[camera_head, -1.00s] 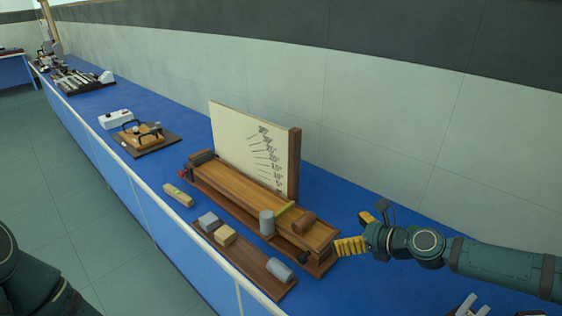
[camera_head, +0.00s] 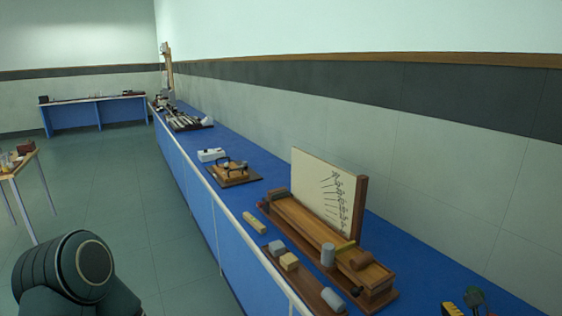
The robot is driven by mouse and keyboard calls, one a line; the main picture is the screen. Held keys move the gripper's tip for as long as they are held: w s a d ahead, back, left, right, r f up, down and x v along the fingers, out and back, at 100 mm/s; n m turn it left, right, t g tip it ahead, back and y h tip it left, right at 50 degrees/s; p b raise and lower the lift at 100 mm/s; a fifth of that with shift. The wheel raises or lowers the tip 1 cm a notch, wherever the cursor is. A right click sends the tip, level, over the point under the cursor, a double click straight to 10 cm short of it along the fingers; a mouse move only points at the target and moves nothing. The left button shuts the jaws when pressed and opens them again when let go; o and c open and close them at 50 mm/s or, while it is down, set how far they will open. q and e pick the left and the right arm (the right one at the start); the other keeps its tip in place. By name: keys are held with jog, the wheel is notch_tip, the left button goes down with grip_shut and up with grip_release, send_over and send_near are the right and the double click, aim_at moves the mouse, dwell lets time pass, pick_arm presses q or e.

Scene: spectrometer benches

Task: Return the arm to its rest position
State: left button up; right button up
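My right gripper (camera_head: 462,305) is at the bottom right edge, over the blue bench (camera_head: 415,245). Only the tips of its yellow fingers and a dark green link show, and the frame cuts off the rest. I cannot tell if it is open or shut. It is apart from the wooden track apparatus (camera_head: 311,228) to its left. A dark green rounded arm link of mine (camera_head: 65,275) stands at the lower left. My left gripper is out of view.
A scale board (camera_head: 322,187) stands behind the track. A plank with blocks (camera_head: 308,281) lies in front. A wooden device (camera_head: 232,171) and white box (camera_head: 210,155) sit farther along. A rail (camera_head: 240,230) edges the bench. The floor (camera_head: 110,190) is clear; a table (camera_head: 15,165) stands left.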

jog(key=s+a+f+n+g+y, duration=0.1)
jog(key=a+f+n+g, duration=0.2)
jog(key=a+f+n, duration=0.45)
jog(key=s+a+f+n+g+y, duration=0.15)
jog(key=a+f+n, duration=0.3)
jog(key=a, duration=0.65)
jog(key=s+a+f+n+g+h, duration=0.1)
jog(key=s+f+n+g+h, duration=0.1)
jog(key=s+f+n, duration=0.3)
jog(key=s+a+f+n+g+h, duration=0.2)
jog(key=s+f+n, duration=0.3)
jog(key=n, duration=0.6)
jog(key=shift+s+a+f+g+h, duration=0.35)
jog(key=shift+g+h, duration=0.2)
jog(key=shift+h, duration=0.3)
